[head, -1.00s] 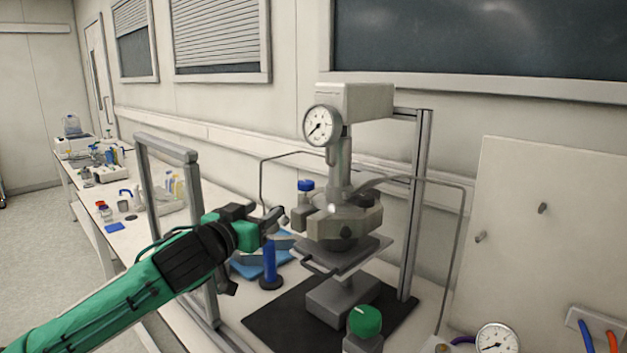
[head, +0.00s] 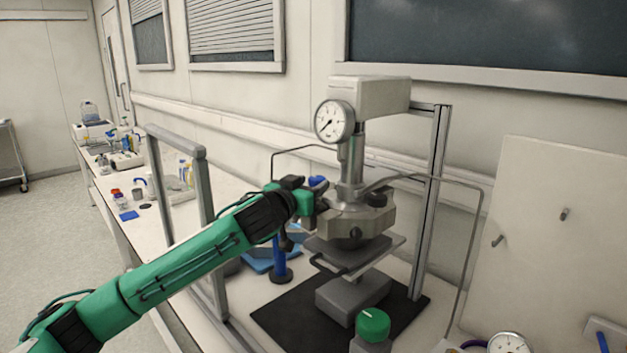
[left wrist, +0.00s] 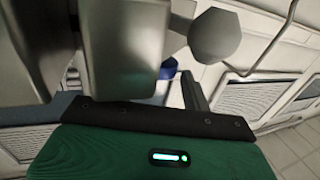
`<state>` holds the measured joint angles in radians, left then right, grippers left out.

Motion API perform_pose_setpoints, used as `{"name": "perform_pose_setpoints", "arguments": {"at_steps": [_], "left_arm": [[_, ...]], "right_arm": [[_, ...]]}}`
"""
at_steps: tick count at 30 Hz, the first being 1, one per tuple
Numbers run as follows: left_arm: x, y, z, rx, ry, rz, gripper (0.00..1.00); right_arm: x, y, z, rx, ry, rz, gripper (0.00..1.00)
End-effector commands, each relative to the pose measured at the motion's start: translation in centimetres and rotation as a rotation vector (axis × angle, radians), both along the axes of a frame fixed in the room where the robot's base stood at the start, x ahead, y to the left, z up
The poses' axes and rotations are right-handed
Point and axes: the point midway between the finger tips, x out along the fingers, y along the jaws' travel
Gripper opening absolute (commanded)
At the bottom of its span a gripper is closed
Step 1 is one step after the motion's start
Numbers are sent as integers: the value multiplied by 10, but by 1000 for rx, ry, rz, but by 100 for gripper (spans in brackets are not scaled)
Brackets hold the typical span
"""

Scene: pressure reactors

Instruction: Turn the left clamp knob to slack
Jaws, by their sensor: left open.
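The steel reactor clamp collar (head: 352,222) sits under the gauge column. My left gripper (head: 318,204) is open at the collar's left side and hides the left clamp knob in the head view. In the left wrist view a grey faceted knob (left wrist: 214,37), apparently the left clamp knob, sticks out on a short stem from the steel clamp body (left wrist: 130,55). One finger (left wrist: 193,92) is just below the knob in that picture. I see no clear grip on it; contact cannot be told. Another dark knob (head: 377,199) is on the collar's right side. My right gripper is out of view.
A round gauge (head: 334,121) is above the collar. A grey plate with a handle (head: 340,262) is below it. A grey frame (head: 205,220) stands at left, beside my arm.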

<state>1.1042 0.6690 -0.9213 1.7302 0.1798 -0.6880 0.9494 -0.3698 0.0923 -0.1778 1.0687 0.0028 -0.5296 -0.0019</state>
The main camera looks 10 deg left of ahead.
Motion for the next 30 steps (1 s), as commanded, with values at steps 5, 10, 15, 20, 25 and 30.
{"name": "perform_pose_setpoints", "arguments": {"at_steps": [5, 10, 15, 20, 25, 30], "left_arm": [[14, -4, 1, 1, 0, 0, 49], [18, -5, 0, 2, -2, 0, 49], [18, -5, 0, 1, -1, 0, 49], [18, -5, 0, 1, 0, 0, 23], [18, -6, -1, 1, 0, 3, 17], [18, -10, -2, 0, -3, 53, 17]], "right_arm": [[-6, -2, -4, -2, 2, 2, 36], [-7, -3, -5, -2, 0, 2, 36], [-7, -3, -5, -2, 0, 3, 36], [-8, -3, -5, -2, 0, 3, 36], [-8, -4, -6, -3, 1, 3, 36], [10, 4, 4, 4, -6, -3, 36]]}}
